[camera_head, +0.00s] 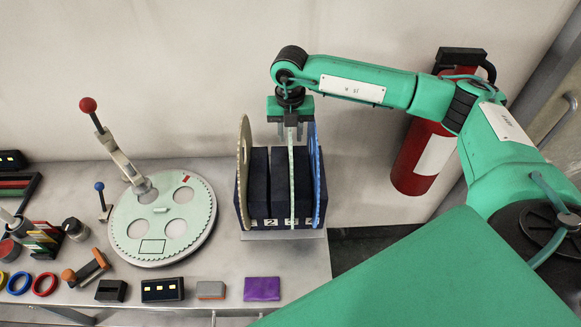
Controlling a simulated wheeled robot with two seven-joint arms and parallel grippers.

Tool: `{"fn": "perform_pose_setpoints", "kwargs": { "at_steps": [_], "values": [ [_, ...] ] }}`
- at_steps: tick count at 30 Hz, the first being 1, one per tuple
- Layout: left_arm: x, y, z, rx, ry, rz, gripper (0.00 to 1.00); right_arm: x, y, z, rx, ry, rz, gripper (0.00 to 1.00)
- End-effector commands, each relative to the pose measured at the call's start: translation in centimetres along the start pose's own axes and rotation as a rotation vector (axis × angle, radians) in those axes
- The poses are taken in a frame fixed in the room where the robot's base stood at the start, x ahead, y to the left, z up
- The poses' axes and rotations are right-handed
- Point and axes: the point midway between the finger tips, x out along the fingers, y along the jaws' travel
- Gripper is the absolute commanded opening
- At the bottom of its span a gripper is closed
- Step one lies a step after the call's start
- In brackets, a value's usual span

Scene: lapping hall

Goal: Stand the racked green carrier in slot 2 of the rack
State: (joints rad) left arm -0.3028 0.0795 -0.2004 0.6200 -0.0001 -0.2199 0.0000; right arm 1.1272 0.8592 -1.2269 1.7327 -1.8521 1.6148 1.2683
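The dark navy rack (258,205) stands at the back right of the bench, with white slot labels along its front foot. The green carrier (291,185) is a thin pale disc seen edge-on. It stands upright in the rack, apparently in slot 3. The gap to its left, at slot 2, looks empty. My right gripper (290,132) points down over the rack, its two fingers on either side of the green carrier's top edge. A gap seems to show beside the carrier, so the fingers look open; contact is hard to judge. My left gripper is out of view.
A yellowish carrier (242,165) stands at the rack's left end and a blue carrier (317,180) at its right. The round lapping plate (193,237) lies left, with a red-knobbed lever (120,155) over it. Small blocks line the bench front. A fire extinguisher (410,160) hangs behind my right arm.

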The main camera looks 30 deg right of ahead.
Motion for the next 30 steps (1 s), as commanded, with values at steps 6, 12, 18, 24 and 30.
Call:
{"fn": "perform_pose_setpoints", "kwargs": {
  "at_steps": [6, 12, 18, 24, 30],
  "values": [
    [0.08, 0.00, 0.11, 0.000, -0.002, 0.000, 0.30, 0.03, 0.02, -0.01, 0.000, 0.000, 0.000, 0.19],
    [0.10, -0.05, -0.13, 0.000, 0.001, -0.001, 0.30, 0.01, 0.03, -0.01, -0.001, 0.000, 0.001, 0.00],
    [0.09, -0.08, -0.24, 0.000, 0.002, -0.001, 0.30, -0.01, 0.03, -0.01, -0.001, 0.000, 0.001, 0.00],
    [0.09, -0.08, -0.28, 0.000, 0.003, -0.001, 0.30, -0.03, 0.03, -0.01, 0.000, 0.000, 0.001, 0.00],
    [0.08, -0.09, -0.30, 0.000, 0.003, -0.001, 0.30, -0.05, 0.03, 0.00, 0.000, 0.000, 0.001, 0.00]
  ]
}}
